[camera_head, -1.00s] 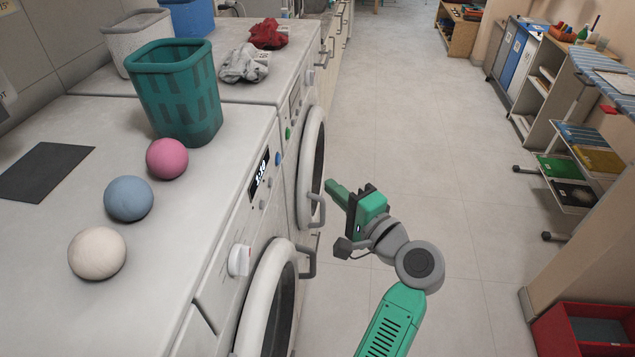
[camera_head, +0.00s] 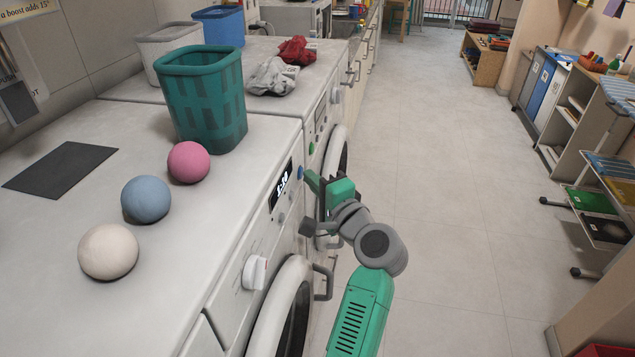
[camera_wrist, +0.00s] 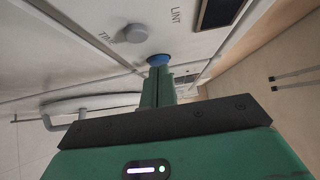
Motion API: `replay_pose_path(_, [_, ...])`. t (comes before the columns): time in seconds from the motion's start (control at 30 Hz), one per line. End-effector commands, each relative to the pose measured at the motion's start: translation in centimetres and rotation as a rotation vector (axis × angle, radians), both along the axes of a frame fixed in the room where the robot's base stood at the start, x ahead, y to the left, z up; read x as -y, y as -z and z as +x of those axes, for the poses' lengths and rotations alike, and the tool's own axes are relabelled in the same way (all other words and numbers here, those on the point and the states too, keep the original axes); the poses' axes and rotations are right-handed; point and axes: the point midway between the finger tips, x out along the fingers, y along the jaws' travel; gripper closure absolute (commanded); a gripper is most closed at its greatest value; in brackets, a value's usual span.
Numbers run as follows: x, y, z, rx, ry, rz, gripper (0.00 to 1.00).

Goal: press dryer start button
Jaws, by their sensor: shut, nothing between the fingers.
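The dryer (camera_head: 229,262) is the near white machine, with a lit display (camera_head: 281,185) on its front panel; "LINT" is printed beside the display in the wrist view. A round blue button (camera_head: 300,172) sits past the display, and it also shows in the wrist view (camera_wrist: 158,59). My green gripper (camera_head: 309,179) is shut and empty. Its fingertips (camera_wrist: 157,72) overlap the lower part of the blue button in the wrist view; I cannot tell whether they touch it. A small grey knob (camera_wrist: 131,34) is beside the button.
A second white machine (camera_head: 338,152) with a green button (camera_head: 312,148) stands beyond. A teal basket (camera_head: 203,97) and pink (camera_head: 188,162), blue (camera_head: 146,199) and cream (camera_head: 108,251) balls lie on top. A door handle (camera_head: 323,283) juts out below my gripper. The aisle floor (camera_head: 450,200) is clear.

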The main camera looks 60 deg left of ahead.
Motion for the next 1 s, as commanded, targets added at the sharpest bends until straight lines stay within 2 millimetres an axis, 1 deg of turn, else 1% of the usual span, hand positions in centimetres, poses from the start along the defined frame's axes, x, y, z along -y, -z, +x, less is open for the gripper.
replay_pose_path(0.07, [-0.1, -0.1, -0.1, 0.000, 0.000, 0.000, 1.00])
replay_pose_path(0.17, [-0.7, -0.4, -0.7, -0.001, -0.002, 0.000, 1.00])
replay_pose_path(0.27, [-1.3, -0.3, -1.3, 0.000, -0.003, 0.001, 1.00])
replay_pose_path(0.53, [-1.5, 0.0, -1.5, 0.002, -0.008, 0.000, 1.00])
replay_pose_path(0.6, [-1.2, 0.0, -1.2, 0.002, -0.008, -0.001, 1.00])
replay_pose_path(0.67, [-0.6, 0.1, -0.7, 0.002, -0.006, -0.001, 1.00])
replay_pose_path(0.83, [2.3, 0.2, 2.1, 0.002, 0.005, 0.000, 1.00])
replay_pose_path(0.9, [4.1, -0.4, 2.0, 0.000, 0.006, -0.001, 1.00])
replay_pose_path(1.0, [6.7, -0.3, 2.0, 0.000, 0.007, -0.001, 1.00])
